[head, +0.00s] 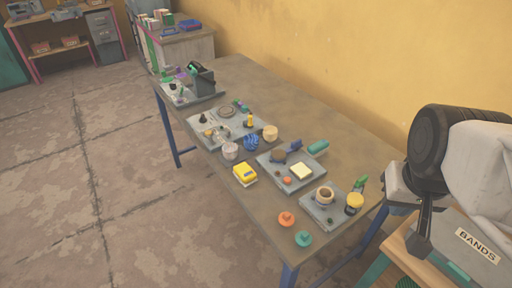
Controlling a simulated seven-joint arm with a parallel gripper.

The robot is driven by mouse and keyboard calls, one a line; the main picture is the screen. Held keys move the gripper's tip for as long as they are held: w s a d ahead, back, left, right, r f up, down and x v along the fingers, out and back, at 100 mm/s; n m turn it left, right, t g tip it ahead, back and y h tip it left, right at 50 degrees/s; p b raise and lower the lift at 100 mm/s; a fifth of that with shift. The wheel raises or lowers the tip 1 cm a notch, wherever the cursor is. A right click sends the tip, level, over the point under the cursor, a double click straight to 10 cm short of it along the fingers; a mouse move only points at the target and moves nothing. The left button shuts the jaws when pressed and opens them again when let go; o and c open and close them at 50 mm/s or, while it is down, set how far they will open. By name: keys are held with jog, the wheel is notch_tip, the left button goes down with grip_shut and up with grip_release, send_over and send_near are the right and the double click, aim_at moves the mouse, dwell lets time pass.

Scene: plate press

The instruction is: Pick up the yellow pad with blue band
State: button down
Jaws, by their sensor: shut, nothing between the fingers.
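A yellow pad (245,172) lies on the bare tabletop near the table's front edge, left of the middle tray. Its top is yellow and its lower side is pale; a blue band is too small to make out clearly. My gripper (423,222) is at the right, beyond the table's right end and well apart from the pad. Its dark fingers point down and look shut and empty, partly merged with the arm behind them.
The brown table (285,100) holds several grey trays. A middle tray (279,175) bears a cream pad (301,171). A blue ball-like item (251,142) and a white cup (230,151) stand behind the yellow pad. Orange (287,219) and teal (303,239) knobs lie at the near right. A box marked BANDS (478,246) is at far right.

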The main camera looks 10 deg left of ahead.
dwell(0.3)
jog(key=shift+c, duration=0.8)
grip_release()
